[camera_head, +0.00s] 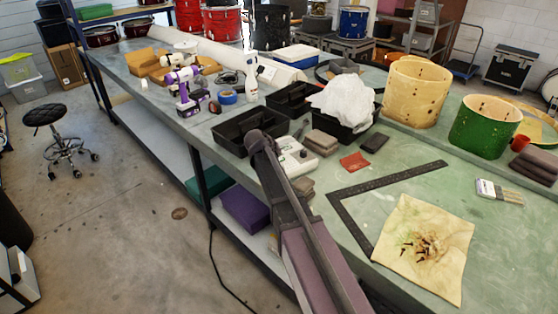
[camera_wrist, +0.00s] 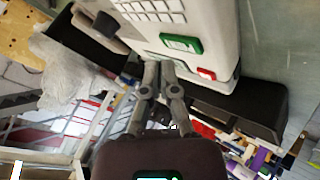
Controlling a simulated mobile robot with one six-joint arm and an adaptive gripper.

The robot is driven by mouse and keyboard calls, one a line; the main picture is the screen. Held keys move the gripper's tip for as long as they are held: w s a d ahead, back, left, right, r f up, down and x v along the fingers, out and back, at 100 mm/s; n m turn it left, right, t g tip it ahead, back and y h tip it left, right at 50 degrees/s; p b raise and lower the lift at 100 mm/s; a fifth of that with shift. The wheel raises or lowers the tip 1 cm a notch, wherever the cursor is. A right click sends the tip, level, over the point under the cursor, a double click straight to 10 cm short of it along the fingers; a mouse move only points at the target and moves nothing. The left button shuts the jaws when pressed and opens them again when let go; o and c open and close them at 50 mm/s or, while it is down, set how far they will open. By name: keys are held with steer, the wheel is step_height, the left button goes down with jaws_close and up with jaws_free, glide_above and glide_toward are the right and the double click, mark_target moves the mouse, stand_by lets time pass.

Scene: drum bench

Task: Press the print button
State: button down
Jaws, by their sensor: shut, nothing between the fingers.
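A white device (camera_head: 298,158) stands on the bench beside the black trays, partly hidden behind my arm. In the wrist view the device (camera_wrist: 205,25) fills the top middle. It has rows of pale keys, a green raised part (camera_wrist: 181,43) and a smaller red part (camera_wrist: 207,74) near its edge. I cannot read any label, so I cannot tell which is the print button. My gripper (camera_wrist: 158,66) is shut and empty. Its fingertips appear just below the green part in the picture; whether they touch the device is unclear. In the head view the fingers are hidden.
A black tray (camera_head: 240,136) lies left of the device, and crumpled white plastic (camera_head: 343,101) sits behind it. Grey folded cloths (camera_head: 321,143), a red cloth (camera_head: 354,161) and a black square ruler (camera_head: 384,184) lie to the right.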

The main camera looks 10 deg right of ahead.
steer(key=shift+f, duration=0.15)
steer(key=shift+w+f+b, duration=0.1)
steer(key=shift+f+b, duration=0.2)
steer(key=shift+b, duration=0.15)
